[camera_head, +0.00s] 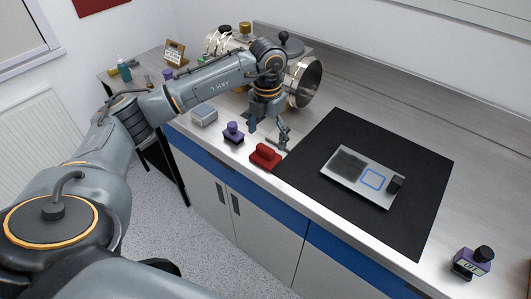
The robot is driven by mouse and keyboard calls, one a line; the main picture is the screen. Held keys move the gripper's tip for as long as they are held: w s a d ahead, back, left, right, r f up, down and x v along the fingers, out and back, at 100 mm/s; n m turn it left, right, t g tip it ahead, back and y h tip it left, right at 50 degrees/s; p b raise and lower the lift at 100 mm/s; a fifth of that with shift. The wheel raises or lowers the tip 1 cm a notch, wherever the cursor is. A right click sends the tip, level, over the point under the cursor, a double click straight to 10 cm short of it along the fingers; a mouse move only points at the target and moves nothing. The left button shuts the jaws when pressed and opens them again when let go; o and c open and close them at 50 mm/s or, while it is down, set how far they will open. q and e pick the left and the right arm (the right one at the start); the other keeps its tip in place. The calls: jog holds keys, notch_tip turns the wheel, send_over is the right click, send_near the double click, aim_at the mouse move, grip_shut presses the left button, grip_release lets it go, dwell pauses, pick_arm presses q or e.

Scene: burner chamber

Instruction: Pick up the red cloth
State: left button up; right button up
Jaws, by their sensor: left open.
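The red cloth (264,157) is a small folded red bundle on the worktop, near its front edge and just left of the black mat. My left gripper (268,136) points down, a little behind and above the cloth. Its fingers are spread apart with nothing seen between them. A gap seems to show between the fingers and the cloth, but the exact height is hard to tell. My right gripper is out of view.
The black mat (318,135) bears a metal plate (345,182). A metal chamber (305,82) stands behind my gripper.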

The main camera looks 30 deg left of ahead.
aim_at(265, 147)
pick_arm(q)
notch_tip(265, 147, down, 5)
jog(key=shift+s+a+r+p, duration=0.1)
jog(key=shift+s+a+p, duration=0.05)
jog(key=shift+p, duration=0.9)
jog(key=shift+f, duration=0.3)
jog(key=c, duration=1.2)
